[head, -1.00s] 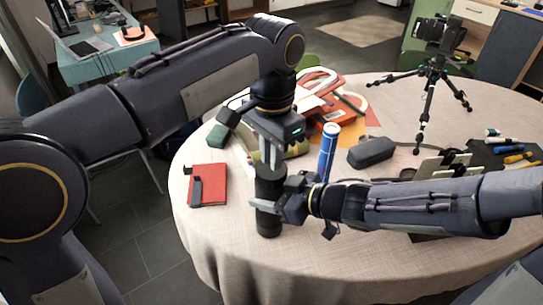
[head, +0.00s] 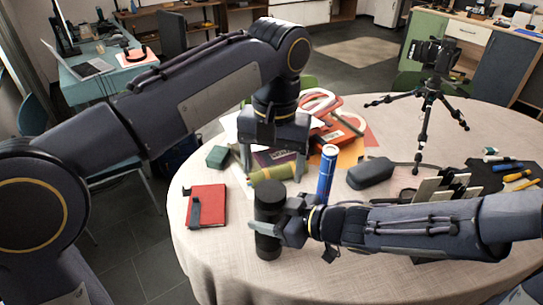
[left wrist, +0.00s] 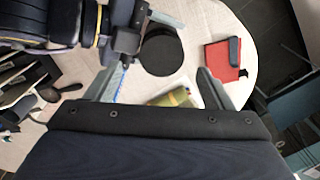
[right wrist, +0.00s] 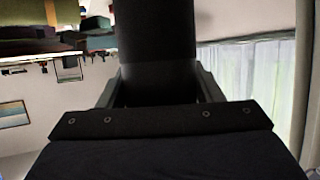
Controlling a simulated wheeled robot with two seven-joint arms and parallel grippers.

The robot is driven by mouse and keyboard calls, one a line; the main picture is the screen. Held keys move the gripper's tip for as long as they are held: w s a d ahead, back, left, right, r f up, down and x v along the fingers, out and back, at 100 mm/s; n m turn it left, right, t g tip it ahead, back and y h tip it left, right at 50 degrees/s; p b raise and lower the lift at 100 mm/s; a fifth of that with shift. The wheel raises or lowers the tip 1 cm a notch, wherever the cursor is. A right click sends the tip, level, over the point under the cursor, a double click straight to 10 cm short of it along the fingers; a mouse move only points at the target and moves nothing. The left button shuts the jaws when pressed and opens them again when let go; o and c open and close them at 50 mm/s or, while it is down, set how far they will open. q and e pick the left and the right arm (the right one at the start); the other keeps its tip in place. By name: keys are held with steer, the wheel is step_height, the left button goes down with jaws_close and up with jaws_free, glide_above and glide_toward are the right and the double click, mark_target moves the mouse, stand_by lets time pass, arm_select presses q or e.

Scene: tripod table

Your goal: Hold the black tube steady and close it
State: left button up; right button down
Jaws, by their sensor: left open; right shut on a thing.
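The black tube (head: 268,240) stands upright on the round table's near left part. My right gripper (head: 272,218) is shut around its middle from the right. In the right wrist view the tube (right wrist: 155,40) rises between the fingers. My left gripper (head: 273,160) is open and empty, pointing down, above and a little behind the tube's top. In the left wrist view the tube's top (left wrist: 161,52) is a flat, dark disc beyond the spread fingers, apart from them. A seam between cap and body is not clear to me.
A blue can-like tube (head: 327,175) stands close to the right of the black tube. A red notebook (head: 206,205) lies to the left. A green roll (head: 272,172), books, a dark case (head: 371,173) and a small tripod (head: 428,110) lie or stand behind. The front of the tablecloth (head: 330,280) is clear.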

mark_target(270, 190)
arm_select(q)
steer(key=n, duration=0.7)
steer(key=shift+w+r, duration=0.1)
steer(key=shift+r, duration=0.2)
steer(key=n, duration=0.3)
steer(key=shift+r+n, duration=0.2)
steer(key=shift+n, duration=0.2)
steer(key=n, duration=0.3)
steer(key=shift+w+a+r+n, duration=0.1)
steer(key=shift+r+n, duration=0.15)
steer(key=shift+n, duration=0.15)
steer(key=shift+a+f, duration=0.1)
steer(key=shift+f, duration=3.95)
steer(key=c, duration=1)
steer(key=m, duration=0.6)
steer(key=shift+w+m, duration=0.1)
steer(key=shift+m, duration=0.2)
